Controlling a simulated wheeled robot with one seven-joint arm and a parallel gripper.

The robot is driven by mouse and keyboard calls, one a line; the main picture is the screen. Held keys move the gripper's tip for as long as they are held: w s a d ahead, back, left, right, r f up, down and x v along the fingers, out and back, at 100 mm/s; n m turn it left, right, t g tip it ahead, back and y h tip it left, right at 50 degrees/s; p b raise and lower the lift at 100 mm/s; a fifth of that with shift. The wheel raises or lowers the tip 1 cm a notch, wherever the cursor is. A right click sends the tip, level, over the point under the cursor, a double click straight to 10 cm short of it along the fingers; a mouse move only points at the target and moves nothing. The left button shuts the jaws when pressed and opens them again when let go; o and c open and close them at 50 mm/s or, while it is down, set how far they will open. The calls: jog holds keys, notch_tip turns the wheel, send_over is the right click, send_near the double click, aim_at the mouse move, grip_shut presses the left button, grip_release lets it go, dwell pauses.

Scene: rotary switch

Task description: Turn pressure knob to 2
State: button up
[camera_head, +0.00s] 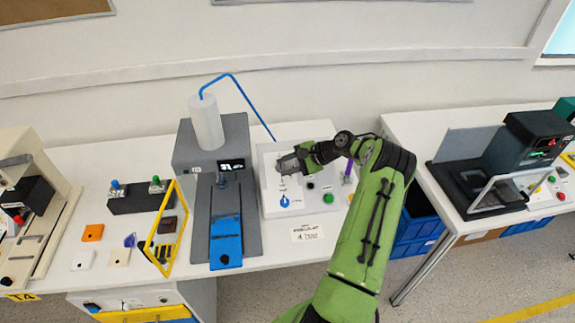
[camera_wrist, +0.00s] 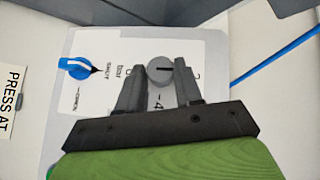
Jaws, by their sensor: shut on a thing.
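The grey round pressure knob (camera_wrist: 160,70) sits on the white control panel (camera_wrist: 103,45), between the two fingers of my gripper (camera_wrist: 161,82). My gripper is shut on the knob. A dark pointer line on the knob lies roughly crosswise in the wrist view, toward the right finger. A "4" shows below the knob; the other scale marks are partly hidden by the fingers. In the head view my gripper (camera_head: 287,165) is over the upper part of the panel (camera_head: 268,205) and hides the knob.
A grey machine with a blue slide (camera_head: 226,238) stands left of the panel.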

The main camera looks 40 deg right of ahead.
jog(key=o, duration=1)
jog(key=shift+o, duration=0.2)
jog(key=p+v, duration=0.2)
jog(key=v, duration=1.3)
jog(key=shift+s+d+r, duration=0.2)
jog(key=shift+s, duration=0.05)
